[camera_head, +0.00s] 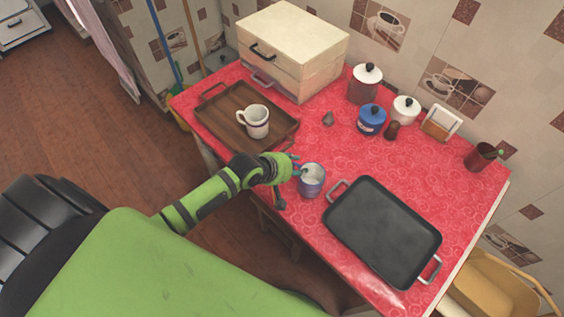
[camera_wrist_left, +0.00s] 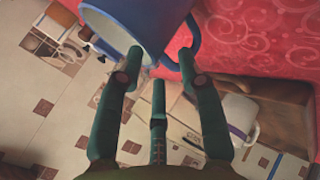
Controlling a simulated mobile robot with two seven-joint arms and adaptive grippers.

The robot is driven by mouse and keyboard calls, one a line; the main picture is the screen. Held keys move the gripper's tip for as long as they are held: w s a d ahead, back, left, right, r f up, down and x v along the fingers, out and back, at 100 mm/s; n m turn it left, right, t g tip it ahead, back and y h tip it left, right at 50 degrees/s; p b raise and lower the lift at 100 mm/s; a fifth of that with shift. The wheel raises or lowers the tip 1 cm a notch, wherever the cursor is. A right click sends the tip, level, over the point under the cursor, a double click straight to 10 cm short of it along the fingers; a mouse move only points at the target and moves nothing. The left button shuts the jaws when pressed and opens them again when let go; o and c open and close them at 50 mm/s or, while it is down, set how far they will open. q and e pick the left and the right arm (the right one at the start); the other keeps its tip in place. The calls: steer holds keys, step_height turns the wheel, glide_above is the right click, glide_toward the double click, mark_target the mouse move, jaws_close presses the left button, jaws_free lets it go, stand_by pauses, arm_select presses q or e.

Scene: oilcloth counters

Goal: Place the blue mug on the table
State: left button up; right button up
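The blue mug (camera_head: 311,181) stands upright on the red table (camera_head: 335,150), near its front edge, and looks pale inside. My left gripper (camera_head: 289,178) is just left of the mug in the head view, with its fingers spread. In the left wrist view the mug (camera_wrist_left: 150,18) fills the top, with its handle (camera_wrist_left: 192,38) on the right. The left gripper's fingers (camera_wrist_left: 158,75) stand apart there and reach to the mug's side. I cannot tell whether any finger touches it. My right gripper is out of view.
A wooden tray (camera_head: 218,117) with a white mug (camera_head: 254,121) is behind my left gripper. A black griddle (camera_head: 383,230) lies close to the right of the blue mug. Canisters (camera_head: 371,120) and a bread box (camera_head: 291,50) stand at the back. The table's middle is mostly clear.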

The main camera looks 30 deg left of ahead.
arm_select(q)
steer(key=v, duration=1)
steer(key=shift+s+r, duration=0.2)
steer(key=shift+s, duration=0.1)
